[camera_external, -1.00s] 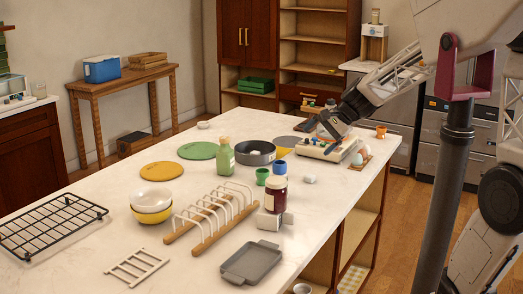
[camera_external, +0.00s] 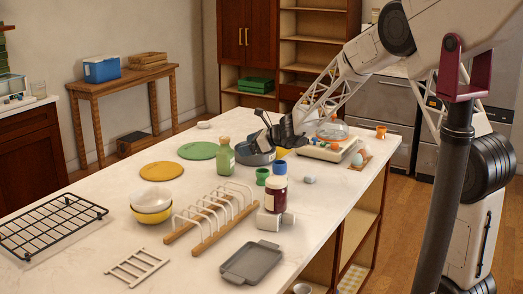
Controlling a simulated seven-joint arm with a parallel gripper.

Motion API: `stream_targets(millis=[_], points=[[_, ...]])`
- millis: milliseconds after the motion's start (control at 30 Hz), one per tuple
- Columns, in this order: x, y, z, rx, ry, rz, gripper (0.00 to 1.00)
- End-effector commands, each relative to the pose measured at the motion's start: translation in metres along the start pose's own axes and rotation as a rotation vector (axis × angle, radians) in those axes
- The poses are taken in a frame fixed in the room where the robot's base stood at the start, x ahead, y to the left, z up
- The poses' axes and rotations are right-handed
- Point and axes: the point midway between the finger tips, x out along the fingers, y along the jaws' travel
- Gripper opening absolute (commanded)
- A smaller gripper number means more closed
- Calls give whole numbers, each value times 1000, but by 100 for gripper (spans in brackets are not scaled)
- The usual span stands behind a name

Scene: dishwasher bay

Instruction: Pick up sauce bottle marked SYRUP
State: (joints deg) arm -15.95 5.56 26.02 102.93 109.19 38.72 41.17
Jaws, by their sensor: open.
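A green bottle (camera_external: 221,159) with a pale label stands upright on the white counter. A dark red bottle or jar (camera_external: 277,196) with a white label stands nearer the camera, on or against a small white block. The lettering on both labels is too small to read, so I cannot tell which is marked SYRUP. My gripper (camera_external: 262,127) is open and empty, above the dark pan, to the right of and a little higher in the picture than the green bottle. It touches neither bottle.
The dark pan (camera_external: 243,157) sits just right of the green bottle. A wooden rack with white wires (camera_external: 211,222), a green cup (camera_external: 262,176), a blue cup (camera_external: 280,169) and stacked bowls (camera_external: 151,206) stand nearby.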

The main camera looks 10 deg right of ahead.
Motion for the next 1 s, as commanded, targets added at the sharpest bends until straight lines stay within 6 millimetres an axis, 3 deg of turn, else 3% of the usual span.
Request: stream_targets(millis=[100, 200, 667, 1000], points=[[20, -5, -8, 77, -10, -21, 90], [28, -8, -10, 111, -16, -33, 90], [32, -9, -11, 123, -17, -36, 90], [52, -10, -10, 122, -17, -37, 90]])
